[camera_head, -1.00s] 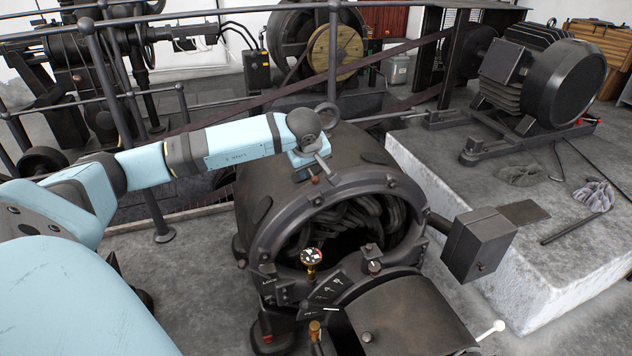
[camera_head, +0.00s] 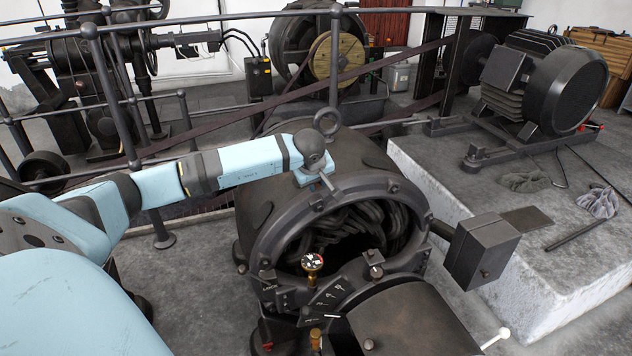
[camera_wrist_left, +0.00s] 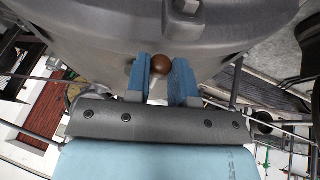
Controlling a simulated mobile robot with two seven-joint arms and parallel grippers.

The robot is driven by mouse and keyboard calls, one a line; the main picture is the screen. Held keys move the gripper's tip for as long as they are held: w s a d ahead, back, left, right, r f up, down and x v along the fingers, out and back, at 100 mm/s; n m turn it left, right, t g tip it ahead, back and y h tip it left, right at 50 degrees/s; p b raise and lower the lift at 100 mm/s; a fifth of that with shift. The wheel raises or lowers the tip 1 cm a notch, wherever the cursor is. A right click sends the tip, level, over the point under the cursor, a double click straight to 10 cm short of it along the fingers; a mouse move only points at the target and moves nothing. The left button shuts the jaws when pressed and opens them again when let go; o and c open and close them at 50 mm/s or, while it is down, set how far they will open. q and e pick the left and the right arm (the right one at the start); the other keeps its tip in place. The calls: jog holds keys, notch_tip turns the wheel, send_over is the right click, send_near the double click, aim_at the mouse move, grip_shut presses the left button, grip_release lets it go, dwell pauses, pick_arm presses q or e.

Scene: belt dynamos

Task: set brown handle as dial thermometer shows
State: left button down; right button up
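My left gripper (camera_head: 314,176) is at the upper front rim of the dark round machine housing (camera_head: 255,190). In the left wrist view its two blue fingers (camera_wrist_left: 160,75) stand apart on either side of the brown ball knob of the handle (camera_wrist_left: 161,66). I cannot tell whether they touch it. In the head view the gripper hides the knob. My right gripper is not in view.
A marked plate (camera_head: 326,296) is beside the thermometer. A grey box (camera_head: 480,252) juts out at the housing's right. A motor (camera_head: 545,80) stands on a concrete block. A metal railing (camera_head: 230,17) runs behind.

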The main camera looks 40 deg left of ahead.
pick_arm(q)
jog(key=shift+w+a+r, duration=0.1)
jog(key=shift+w+a, duration=0.2)
jog(key=shift+a, duration=0.4)
jog(key=c, duration=1)
grip_release()
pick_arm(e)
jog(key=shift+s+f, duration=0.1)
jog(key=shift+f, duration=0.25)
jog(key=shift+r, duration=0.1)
pick_arm(q)
jog(key=shift+r, duration=0.25)
jog(key=p+v, duration=0.1)
jog(key=v, duration=0.2)
jog(key=p+v, duration=0.2)
jog(key=v, duration=0.8)
jog(key=shift+s+p, duration=0.15)
jog(key=shift+p, duration=0.15)
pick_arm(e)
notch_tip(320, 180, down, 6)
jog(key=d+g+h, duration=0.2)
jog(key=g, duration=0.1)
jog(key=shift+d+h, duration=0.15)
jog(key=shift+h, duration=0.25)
